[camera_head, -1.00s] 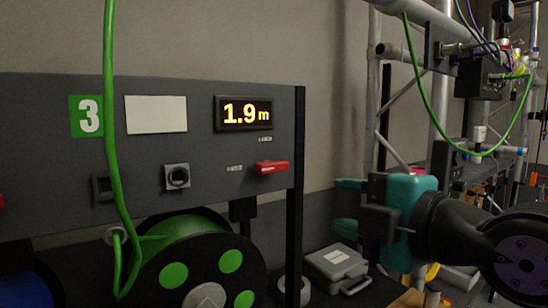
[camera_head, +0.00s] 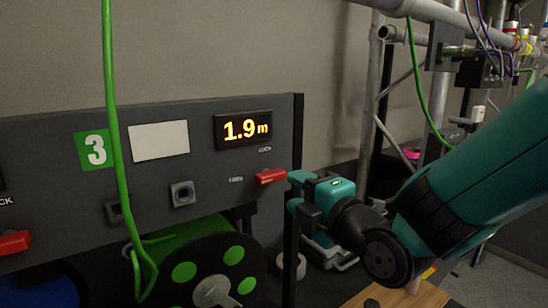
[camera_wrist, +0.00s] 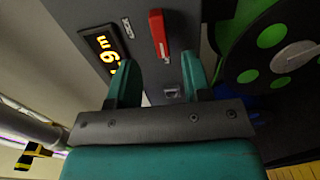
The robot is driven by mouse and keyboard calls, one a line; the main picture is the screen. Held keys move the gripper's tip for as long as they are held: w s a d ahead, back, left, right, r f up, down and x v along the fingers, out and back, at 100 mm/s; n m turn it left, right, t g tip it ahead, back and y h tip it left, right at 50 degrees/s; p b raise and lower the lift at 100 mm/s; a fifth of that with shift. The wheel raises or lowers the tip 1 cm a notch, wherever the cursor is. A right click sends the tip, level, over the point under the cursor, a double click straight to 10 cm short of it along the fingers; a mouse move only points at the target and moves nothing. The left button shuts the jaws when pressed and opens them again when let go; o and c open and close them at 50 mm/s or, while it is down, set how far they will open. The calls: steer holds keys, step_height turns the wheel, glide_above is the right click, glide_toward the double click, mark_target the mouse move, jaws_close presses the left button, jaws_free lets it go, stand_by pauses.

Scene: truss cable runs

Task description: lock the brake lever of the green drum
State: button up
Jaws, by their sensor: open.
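The green drum (camera_head: 186,234) sits below the dark panel marked 3, with green spots on its black flange; its lower part is cut off in the head view. Its red brake lever (camera_head: 271,176) is on the panel's right side, under the 1.9 m display (camera_head: 243,129). My gripper (camera_head: 292,192) is just right of the lever in the head view. In the wrist view my gripper (camera_wrist: 160,75) is open and empty, and the red lever (camera_wrist: 159,33) lies beyond the fingertips, between their lines. I cannot tell whether a finger touches it.
A green cable (camera_head: 112,130) hangs in front of the panel. Another red lever (camera_head: 14,242) is at the far left, above a blue drum (camera_head: 42,290). A metal truss pole (camera_head: 370,95) stands behind my arm on the right. A wooden surface (camera_head: 395,296) lies below.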

mark_target(276, 177)
steer(key=p+x, duration=0.3)
steer(key=x, duration=0.3)
steer(key=shift+w+a+r, duration=0.15)
steer(key=shift+w+a, duration=0.05)
steer(key=shift+x, duration=0.8)
steer(key=shift+c, duration=0.4)
steer(key=shift+f, duration=0.2)
jaws_close()
